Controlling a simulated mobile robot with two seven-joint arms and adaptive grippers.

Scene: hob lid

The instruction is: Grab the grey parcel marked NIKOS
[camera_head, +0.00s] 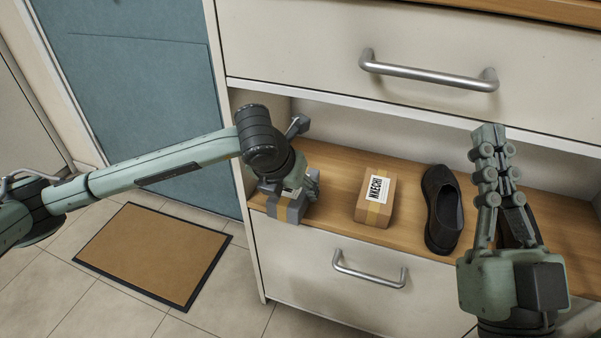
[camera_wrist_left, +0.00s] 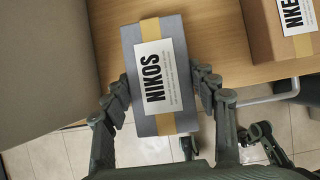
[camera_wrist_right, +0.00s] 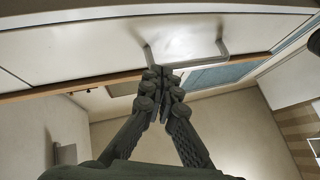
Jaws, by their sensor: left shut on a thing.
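The grey parcel (camera_wrist_left: 158,75) has a tan tape strip and a white label reading NIKOS. In the left wrist view it lies between the two fingers of my left gripper (camera_wrist_left: 163,100), which is shut on its sides. In the head view the parcel (camera_head: 287,210) is at the left end of the wooden shelf, partly hidden by my left gripper (camera_head: 295,193). I cannot tell whether it still touches the shelf. My right gripper (camera_head: 490,135) is raised in front of the top drawer, empty, its fingers together; it also shows in the right wrist view (camera_wrist_right: 163,75).
A brown parcel marked NKECHI (camera_head: 375,197) stands on the shelf (camera_head: 333,165) right of the grey one. A dark shoe (camera_head: 441,210) is further right. Drawers with metal handles lie above (camera_head: 428,74) and below (camera_head: 368,274). A doormat (camera_head: 153,254) lies on the floor.

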